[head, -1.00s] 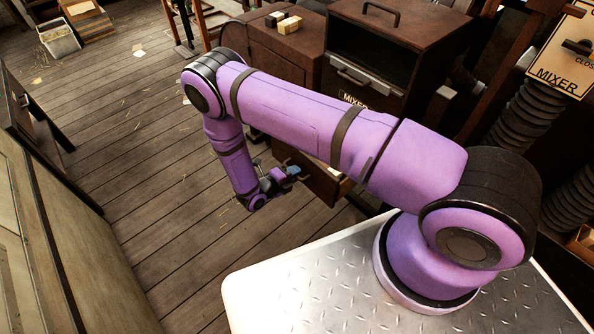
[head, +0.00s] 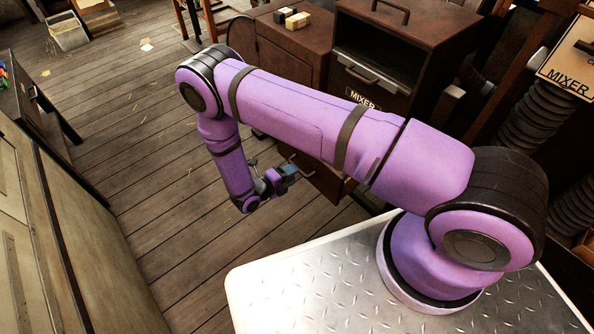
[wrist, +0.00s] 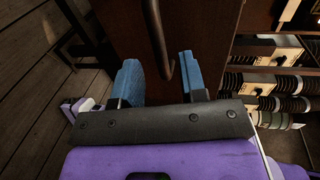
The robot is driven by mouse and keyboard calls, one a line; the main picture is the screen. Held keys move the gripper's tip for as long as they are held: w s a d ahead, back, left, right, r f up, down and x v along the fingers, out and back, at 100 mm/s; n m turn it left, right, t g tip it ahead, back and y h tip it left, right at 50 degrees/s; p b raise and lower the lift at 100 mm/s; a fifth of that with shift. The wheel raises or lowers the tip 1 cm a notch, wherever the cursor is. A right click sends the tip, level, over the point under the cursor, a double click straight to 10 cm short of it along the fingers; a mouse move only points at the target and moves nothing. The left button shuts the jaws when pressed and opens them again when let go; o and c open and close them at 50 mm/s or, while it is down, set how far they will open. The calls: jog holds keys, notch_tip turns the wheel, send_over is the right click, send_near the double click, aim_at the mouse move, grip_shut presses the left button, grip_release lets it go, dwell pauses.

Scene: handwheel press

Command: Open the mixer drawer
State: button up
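The cabinet carries a MIXER label (head: 362,98) below a metal handle (head: 360,73) in the head view. A brown drawer front (head: 325,182) shows lower down, partly hidden behind my arm. My gripper (head: 286,174) is at the left part of this lower front. In the wrist view my gripper (wrist: 160,64) is open, its two blue fingers wide apart. A dark curved bar handle (wrist: 158,40) on a brown panel (wrist: 205,30) appears between the finger lines, nearer the right finger. I cannot tell whether the fingers touch it.
A second brown cabinet (head: 285,55) with small blocks on top stands left of the MIXER one. A MIXER sign (head: 568,70) and ribbed hoses (head: 535,115) are at the right. A bench (head: 30,105) stands at the left. Plank floor between is open.

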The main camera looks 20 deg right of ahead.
jog(key=v, duration=0.7)
jog(key=shift+w, duration=0.1)
